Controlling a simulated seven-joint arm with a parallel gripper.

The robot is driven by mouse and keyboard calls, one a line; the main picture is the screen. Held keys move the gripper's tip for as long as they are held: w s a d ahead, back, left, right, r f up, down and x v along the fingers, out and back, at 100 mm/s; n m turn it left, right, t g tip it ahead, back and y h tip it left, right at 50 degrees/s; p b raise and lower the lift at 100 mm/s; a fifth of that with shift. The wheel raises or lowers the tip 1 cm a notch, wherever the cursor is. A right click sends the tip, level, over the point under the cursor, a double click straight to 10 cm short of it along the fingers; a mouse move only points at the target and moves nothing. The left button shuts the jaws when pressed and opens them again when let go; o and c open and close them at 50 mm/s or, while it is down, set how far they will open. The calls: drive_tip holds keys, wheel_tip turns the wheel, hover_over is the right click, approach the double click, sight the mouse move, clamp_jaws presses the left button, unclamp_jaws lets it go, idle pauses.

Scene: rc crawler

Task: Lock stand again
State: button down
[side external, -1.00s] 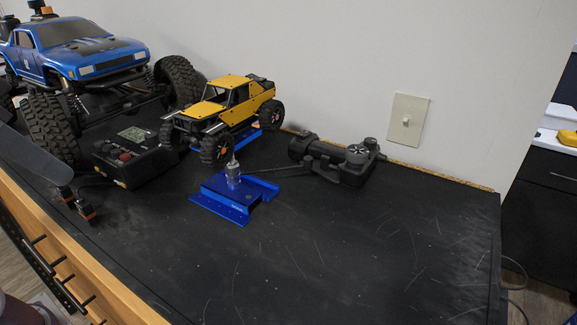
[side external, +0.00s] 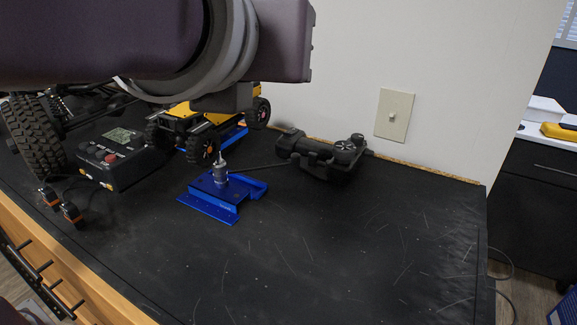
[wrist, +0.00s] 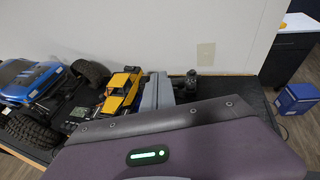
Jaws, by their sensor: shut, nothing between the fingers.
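A blue metal stand (side external: 208,204) with a silver upright post (side external: 220,172) sits on the black bench top in the side view. No vehicle rests on it. Its locking part is too small to make out. A second blue stand piece (side external: 232,137) shows under the yellow crawler (side external: 200,118). The crawler also shows in the wrist view (wrist: 121,92). My gripper (wrist: 158,76) is shut and empty, its grey fingers pointing towards the wall in the wrist view. In the side view my arm fills the upper left and hides the crawler's upper part.
A large blue truck (wrist: 32,80) stands at the left. A black tool-like device (side external: 322,155) lies near the wall. The right and front of the bench are clear.

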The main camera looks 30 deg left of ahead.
wheel_tip(320, 180, down, 19)
drive_tip(key=shift+f, duration=0.15)
drive_tip(key=shift+a, duration=0.1)
approach(294, 162)
drive_tip(key=x, duration=0.5)
drive_tip(key=shift+w+f, duration=0.1)
drive_tip(key=shift+f, duration=0.15)
drive_tip(key=shift+w+a, duration=0.2)
drive_tip(key=shift+w, duration=0.35)
